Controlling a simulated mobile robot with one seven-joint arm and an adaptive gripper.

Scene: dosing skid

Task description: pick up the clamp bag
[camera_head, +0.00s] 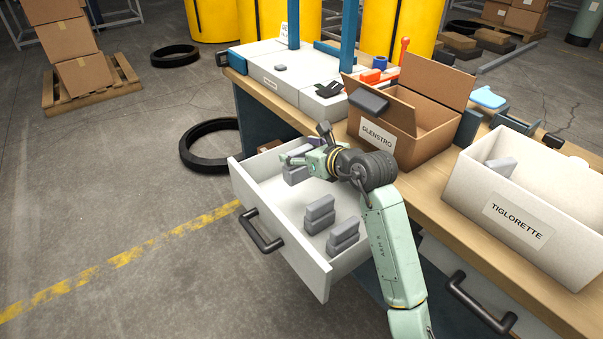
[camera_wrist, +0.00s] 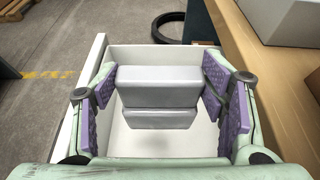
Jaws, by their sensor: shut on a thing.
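My gripper (camera_head: 300,163) reaches into the open white drawer (camera_head: 247,198), towards its far left part. It is shut on a grey clamp bag (camera_head: 295,176), a rounded block partly hidden by the fingers. In the wrist view the purple-padded fingers of my gripper (camera_wrist: 160,92) stand at both ends of the clamp bag (camera_wrist: 158,76). Another grey block (camera_wrist: 158,119) shows just beneath the held one. I cannot tell whether the two touch. More grey blocks (camera_head: 320,210) lie stacked in the nearer part of the drawer.
The drawer's white walls stand close around my gripper. On the wooden bench stand a cardboard box labelled GLENSTRO (camera_head: 412,137) and a white bin labelled TIGLORETTE (camera_head: 515,222). A black tyre (camera_head: 207,146) lies on the floor behind the drawer. The floor at left is mostly clear.

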